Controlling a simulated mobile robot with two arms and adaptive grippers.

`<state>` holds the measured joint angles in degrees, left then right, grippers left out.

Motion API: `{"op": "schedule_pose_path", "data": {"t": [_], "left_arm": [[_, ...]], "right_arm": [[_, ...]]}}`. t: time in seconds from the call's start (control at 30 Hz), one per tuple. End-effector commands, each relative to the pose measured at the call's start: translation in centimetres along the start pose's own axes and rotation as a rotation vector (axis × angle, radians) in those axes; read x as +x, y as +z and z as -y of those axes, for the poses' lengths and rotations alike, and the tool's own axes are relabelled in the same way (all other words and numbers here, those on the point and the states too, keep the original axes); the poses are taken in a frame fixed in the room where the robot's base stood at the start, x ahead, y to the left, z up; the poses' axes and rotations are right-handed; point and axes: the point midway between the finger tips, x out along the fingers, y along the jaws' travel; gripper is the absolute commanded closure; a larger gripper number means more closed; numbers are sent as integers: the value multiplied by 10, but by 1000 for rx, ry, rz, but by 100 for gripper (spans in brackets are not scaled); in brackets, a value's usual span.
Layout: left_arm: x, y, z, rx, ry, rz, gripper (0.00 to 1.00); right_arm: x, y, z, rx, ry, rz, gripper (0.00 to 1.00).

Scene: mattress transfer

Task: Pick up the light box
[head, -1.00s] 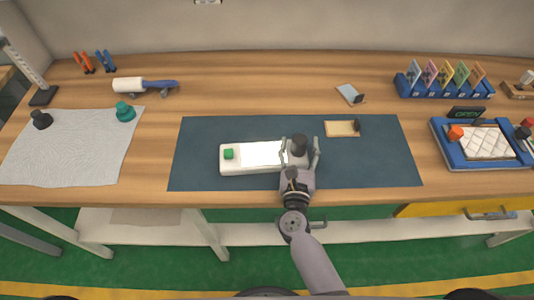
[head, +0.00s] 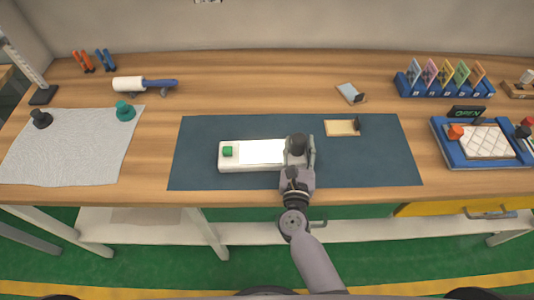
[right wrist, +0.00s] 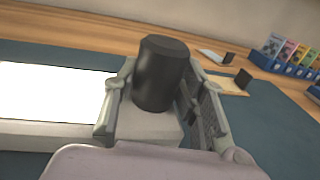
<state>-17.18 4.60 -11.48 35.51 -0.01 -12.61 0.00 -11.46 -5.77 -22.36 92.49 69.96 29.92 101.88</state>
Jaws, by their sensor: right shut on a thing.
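The light box (head: 262,153) is a long white box with a bright lit panel, lying flat on the dark blue mat (head: 200,135). A green knob (head: 228,152) stands at its left end and a black cylindrical handle (head: 298,143) stands upright at its right end. My right gripper (head: 300,150) is shut on the black handle, with one finger on each side of it. The right wrist view shows the handle (right wrist: 160,75) between the fingers and the lit panel (right wrist: 50,92) to the left. My left gripper is not in view.
A small tan tray (head: 341,128) lies on the mat, right of the light box. A grey plate (head: 350,94) lies behind. A blue tray with a white quilted pad (head: 483,141) stands right; a white cloth (head: 75,150) lies left. The mat's right part is clear.

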Motion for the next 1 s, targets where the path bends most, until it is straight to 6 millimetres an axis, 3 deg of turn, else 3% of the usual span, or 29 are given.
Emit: {"op": "schedule_pose_path", "data": {"t": [0.27,0.47,1.0], "left_arm": [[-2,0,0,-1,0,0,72],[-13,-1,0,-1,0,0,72],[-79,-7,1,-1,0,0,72]], "right_arm": [[1,4,0,5,-1,3,100],[1,18,0,6,-2,4,100],[0,97,0,5,-1,2,100]]}}
